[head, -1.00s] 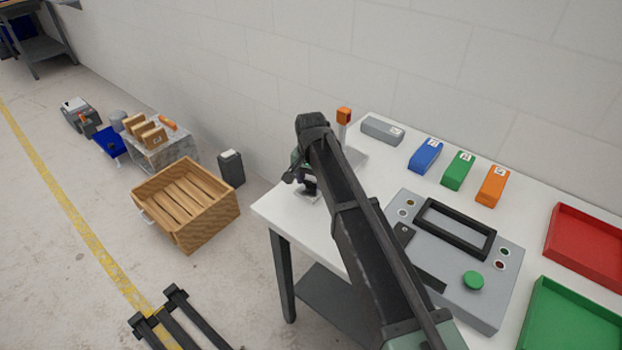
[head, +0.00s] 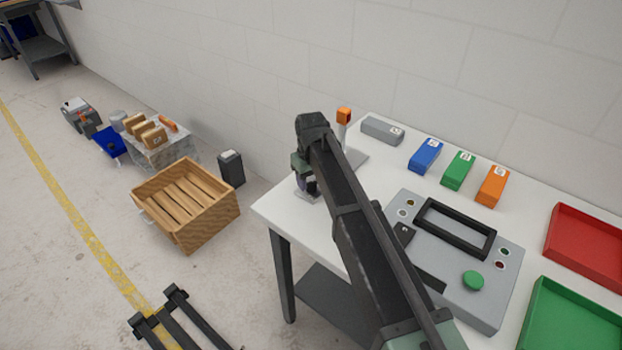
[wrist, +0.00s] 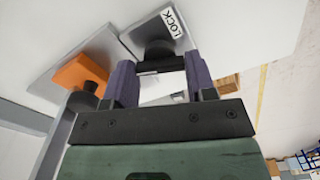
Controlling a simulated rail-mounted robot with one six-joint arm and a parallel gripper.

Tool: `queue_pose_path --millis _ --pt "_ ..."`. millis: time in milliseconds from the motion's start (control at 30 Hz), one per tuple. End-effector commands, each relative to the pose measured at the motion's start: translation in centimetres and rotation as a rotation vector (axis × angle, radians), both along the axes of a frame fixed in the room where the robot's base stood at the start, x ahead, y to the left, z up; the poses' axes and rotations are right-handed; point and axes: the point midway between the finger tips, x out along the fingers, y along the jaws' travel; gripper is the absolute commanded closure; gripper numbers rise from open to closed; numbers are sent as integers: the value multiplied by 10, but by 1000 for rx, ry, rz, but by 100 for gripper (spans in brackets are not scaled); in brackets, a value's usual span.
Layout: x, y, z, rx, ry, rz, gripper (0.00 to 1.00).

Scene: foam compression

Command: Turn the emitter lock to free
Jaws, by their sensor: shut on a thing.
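The emitter lock is a grey plate (wrist: 140,38) with a white "LOCK" label (wrist: 173,23) and a black knob (wrist: 159,52) in the wrist view. My gripper (wrist: 160,78) has its two purple fingers on either side of the knob's handle and is shut on it. The orange emitter head (wrist: 80,72) stands just left of the plate in the wrist view. In the head view the orange head (head: 344,115) shows at the back left of the white table, and my gripper (head: 307,188) is low at the table's left end. My arm hides most of the lock there.
A grey console (head: 480,308) with a black frame and green button is right of my arm. Grey, blue (head: 425,155), green and orange blocks line the table's back. Red (head: 585,262) and green trays are at the right. A wooden crate (head: 205,225) stands on the floor.

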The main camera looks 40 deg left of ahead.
Motion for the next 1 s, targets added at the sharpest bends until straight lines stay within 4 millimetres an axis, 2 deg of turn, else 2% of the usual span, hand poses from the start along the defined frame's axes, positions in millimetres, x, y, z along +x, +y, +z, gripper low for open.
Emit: queue_pose_path --millis 433,1000 --pt "0 0 0 -1 0 292 73" --pt "0 0 0 -1 0 359 73"
